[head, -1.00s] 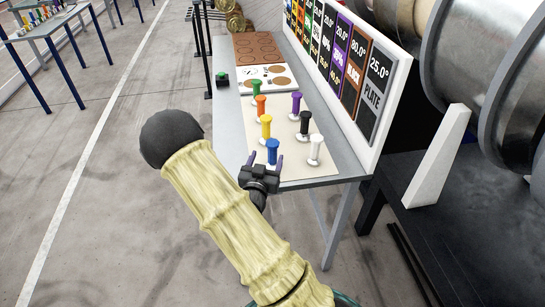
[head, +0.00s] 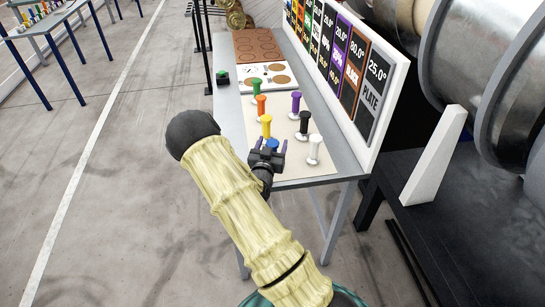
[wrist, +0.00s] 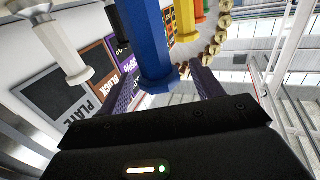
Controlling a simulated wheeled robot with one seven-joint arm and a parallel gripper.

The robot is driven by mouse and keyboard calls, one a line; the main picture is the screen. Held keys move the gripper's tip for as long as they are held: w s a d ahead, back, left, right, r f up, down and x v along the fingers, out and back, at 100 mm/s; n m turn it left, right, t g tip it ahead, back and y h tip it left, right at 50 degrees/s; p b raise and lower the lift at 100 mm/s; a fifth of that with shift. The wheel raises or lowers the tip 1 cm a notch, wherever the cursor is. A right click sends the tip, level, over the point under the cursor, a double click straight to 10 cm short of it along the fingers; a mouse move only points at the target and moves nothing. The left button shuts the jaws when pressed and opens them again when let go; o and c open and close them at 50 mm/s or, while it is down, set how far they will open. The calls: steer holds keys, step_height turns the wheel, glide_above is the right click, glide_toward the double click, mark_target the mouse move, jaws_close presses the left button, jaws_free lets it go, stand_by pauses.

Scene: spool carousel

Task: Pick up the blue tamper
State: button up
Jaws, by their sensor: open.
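The blue tamper (head: 272,145) stands near the front end of the cream mat (head: 292,174), partly hidden by my gripper in the head view. In the wrist view the blue tamper (wrist: 150,45) is large and lies between the two finger pads. My gripper (head: 270,143) is open, with one finger on each side of the blue handle; I cannot tell whether either finger touches it. The fingers also show in the wrist view (wrist: 165,90).
A yellow tamper (head: 266,125) stands just behind the blue one. A white tamper (head: 314,149) and a black tamper (head: 304,124) stand to its right. Orange, green and purple tampers stand further back. A label board (head: 345,70) lines the table's right side.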

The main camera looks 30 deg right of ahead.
steer(key=x, duration=0.2)
steer(key=shift+w+d+p, duration=0.2)
steer(key=shift+w+p, duration=0.05)
steer(key=shift+p, duration=0.05)
jaws_close()
stand_by(0.3)
